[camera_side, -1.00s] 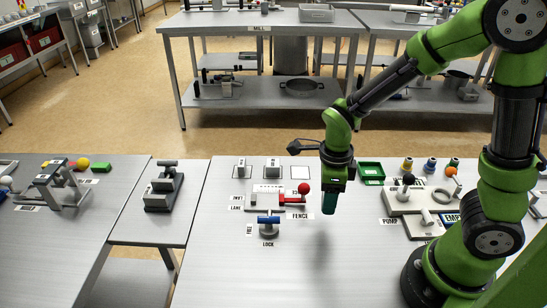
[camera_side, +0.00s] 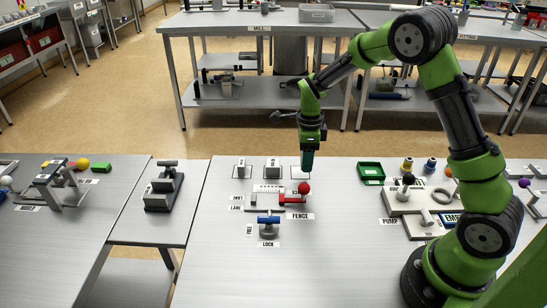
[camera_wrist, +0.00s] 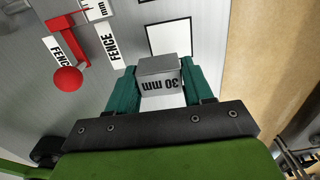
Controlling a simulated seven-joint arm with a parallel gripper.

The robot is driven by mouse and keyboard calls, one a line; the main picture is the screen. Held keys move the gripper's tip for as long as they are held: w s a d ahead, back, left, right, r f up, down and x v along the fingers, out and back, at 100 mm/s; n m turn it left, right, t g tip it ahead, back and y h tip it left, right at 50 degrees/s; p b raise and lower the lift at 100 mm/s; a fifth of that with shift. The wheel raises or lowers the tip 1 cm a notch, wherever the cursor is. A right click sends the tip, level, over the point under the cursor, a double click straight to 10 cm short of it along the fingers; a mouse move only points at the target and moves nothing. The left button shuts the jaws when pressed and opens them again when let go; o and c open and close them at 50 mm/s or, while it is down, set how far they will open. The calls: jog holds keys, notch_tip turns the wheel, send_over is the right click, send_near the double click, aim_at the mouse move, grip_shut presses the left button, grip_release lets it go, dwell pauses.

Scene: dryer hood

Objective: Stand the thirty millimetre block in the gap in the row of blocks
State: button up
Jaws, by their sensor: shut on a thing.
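My gripper (camera_side: 307,162) is shut on a grey block labelled "30 mm" (camera_wrist: 160,76), which sits between its teal fingers in the wrist view. In the side view the fingers hide the block. They point down over the back edge of the bench, at or just above an empty outlined white square (camera_side: 299,173). In the wrist view this square (camera_wrist: 169,39) lies just beyond the block. Two grey blocks, a left one (camera_side: 241,164) and a right one (camera_side: 272,164), stand left of it in outlined squares. A low labelled fixture (camera_side: 266,188) is in front of them.
A red fence lever with a red ball (camera_side: 304,188) is close in front of my gripper. A blue-handled lock (camera_side: 268,220) stands nearer. A green tray (camera_side: 370,172) and the pump plate (camera_side: 418,200) are to the right. The front of the bench is clear.

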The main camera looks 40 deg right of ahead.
jog(key=shift+w+d+f, duration=0.1)
jog(key=shift+w+d, duration=0.05)
jog(key=shift+w, duration=0.85)
jog(key=shift+w+f, duration=0.1)
jog(key=shift+f, duration=1.65)
jog(key=o, duration=1.1)
jog(key=shift+f, duration=0.15)
